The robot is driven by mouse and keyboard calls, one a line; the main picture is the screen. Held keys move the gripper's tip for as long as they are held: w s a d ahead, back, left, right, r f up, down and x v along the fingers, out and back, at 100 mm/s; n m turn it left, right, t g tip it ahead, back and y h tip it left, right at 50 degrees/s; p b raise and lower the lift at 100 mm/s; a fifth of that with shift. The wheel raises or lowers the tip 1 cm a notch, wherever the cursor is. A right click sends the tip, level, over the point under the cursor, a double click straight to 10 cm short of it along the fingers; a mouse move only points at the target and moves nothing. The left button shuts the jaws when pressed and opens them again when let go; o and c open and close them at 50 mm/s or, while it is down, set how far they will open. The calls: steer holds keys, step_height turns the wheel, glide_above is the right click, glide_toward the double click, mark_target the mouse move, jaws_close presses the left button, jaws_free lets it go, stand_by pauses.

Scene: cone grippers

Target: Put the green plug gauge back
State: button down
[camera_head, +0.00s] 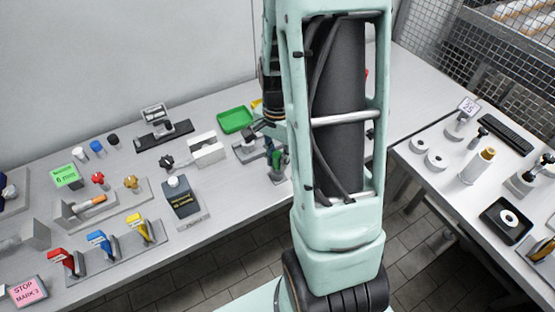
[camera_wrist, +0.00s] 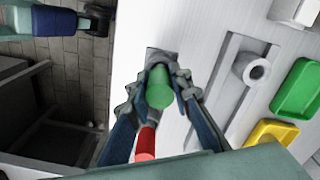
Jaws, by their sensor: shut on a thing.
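The green plug gauge (camera_wrist: 159,88) is between the fingertips of my gripper (camera_wrist: 160,94) in the wrist view, and the gripper is shut on it. In the head view the green of the gauge (camera_head: 277,159) shows at my gripper (camera_head: 268,148), near the bench's front edge. A grey block (camera_wrist: 160,56) lies just beyond the gauge in the wrist view. I cannot tell whether the gauge touches it. A red cylinder (camera_wrist: 146,143) shows between the fingers, nearer the camera. Whether it is part of the gauge is unclear.
A green tray (camera_wrist: 297,87) and a yellow tray (camera_wrist: 271,134) lie to the right in the wrist view, with a grey ring part (camera_wrist: 251,69) nearer. Red (camera_head: 62,262), blue (camera_head: 101,244) and yellow (camera_head: 140,228) handled pieces stand at left. My arm hides the bench's right end.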

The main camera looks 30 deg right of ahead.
steer(key=shift+f, duration=0.15)
steer(key=c, duration=1.7)
jaws_free()
steer(key=shift+c, duration=0.2)
step_height(320, 180, up, 12)
steer(key=shift+r, duration=0.2)
